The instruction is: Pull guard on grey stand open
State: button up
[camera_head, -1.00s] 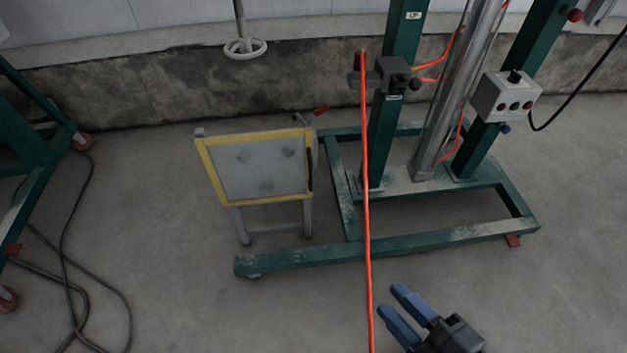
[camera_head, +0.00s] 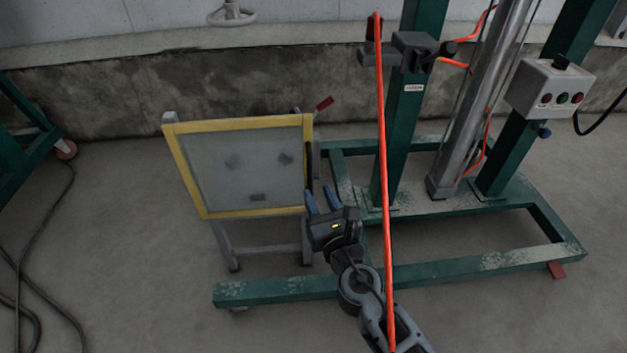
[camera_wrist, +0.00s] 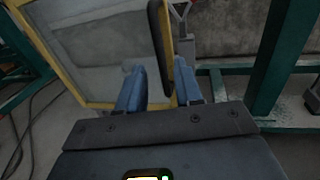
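The guard (camera_head: 245,170) is a clear panel in a yellow frame, mounted on a grey stand (camera_head: 226,246) left of centre in the head view. It appears shut, with its frame against the stand. A black upright handle (camera_wrist: 158,40) is on its right edge in the wrist view. My gripper (camera_head: 318,190) is at the guard's lower right edge, its blue fingers apart. In the wrist view my gripper (camera_wrist: 160,68) has one finger on each side of the handle's lower part. I cannot tell whether either finger touches it.
A green frame base (camera_head: 440,270) with uprights stands right of the guard. A taut orange line (camera_head: 384,150) runs down in front of it, close to my arm. A control box (camera_head: 548,88) is at the right.

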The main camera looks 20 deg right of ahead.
aim_at(311, 177)
jog(key=w, duration=0.5)
jog(key=w+d, duration=0.1)
jog(key=w, duration=0.1)
jog(key=shift+w+b, duration=0.2)
jog(key=shift+b, duration=0.1)
grip_shut()
